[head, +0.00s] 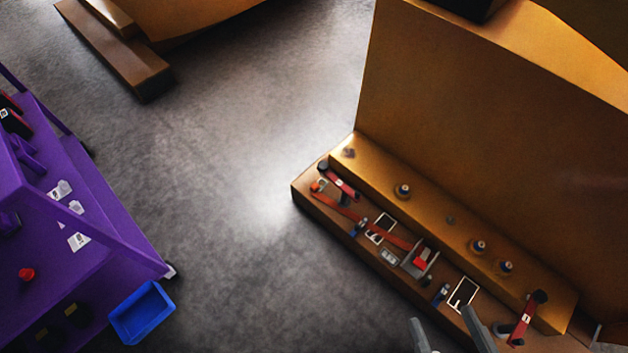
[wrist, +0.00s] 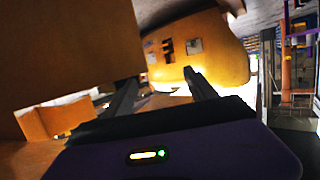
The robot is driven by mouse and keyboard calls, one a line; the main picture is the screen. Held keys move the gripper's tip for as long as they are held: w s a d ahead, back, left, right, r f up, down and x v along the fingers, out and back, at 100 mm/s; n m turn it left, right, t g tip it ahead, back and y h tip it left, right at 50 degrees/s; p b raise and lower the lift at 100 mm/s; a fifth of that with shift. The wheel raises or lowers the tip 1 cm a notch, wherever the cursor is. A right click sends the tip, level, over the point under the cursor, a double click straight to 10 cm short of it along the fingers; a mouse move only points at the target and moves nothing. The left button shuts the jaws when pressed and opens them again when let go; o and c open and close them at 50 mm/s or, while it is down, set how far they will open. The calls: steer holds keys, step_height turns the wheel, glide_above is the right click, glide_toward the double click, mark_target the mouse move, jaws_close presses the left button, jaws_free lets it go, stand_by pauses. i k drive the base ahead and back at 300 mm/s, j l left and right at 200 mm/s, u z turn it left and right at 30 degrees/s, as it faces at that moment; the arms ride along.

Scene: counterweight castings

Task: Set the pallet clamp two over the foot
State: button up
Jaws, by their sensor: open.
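Two red-and-black clamps lie at the large yellow casting. One clamp (head: 340,185) is at the left end of its long foot (head: 430,222). The other clamp (head: 526,318) is at the right end, across the front edge of the foot. Each bears a small white mark, too small to read, so I cannot tell which is number two. My gripper (head: 441,314) is at the bottom of the head view, left of the right-hand clamp, open and apparently empty. In the wrist view its two fingers (wrist: 162,80) are spread, with no clamp recognisable between them.
A brown ledge (head: 318,197) before the foot carries an orange strap (head: 390,235), a grey-and-red ratchet (head: 420,260) and dark-framed plates (head: 463,293). Bolts (head: 403,190) stand on the foot. A purple cart (head: 100,235) with a blue bin (head: 142,312) is left; open floor lies between.

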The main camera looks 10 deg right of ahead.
mark_target(356, 198)
steer(key=i+j+z, duration=0.1)
steer(key=j, duration=0.25)
steer(key=i+j+z, duration=0.15)
steer(key=i+j, duration=0.2)
steer(key=i+j+z, duration=0.1)
steer(key=j, duration=0.3)
steer(key=i+j+z, duration=0.1)
steer(key=i+j, duration=0.15)
steer(key=j, duration=0.15)
steer(key=i+j+z, duration=0.15)
steer(key=j, duration=0.25)
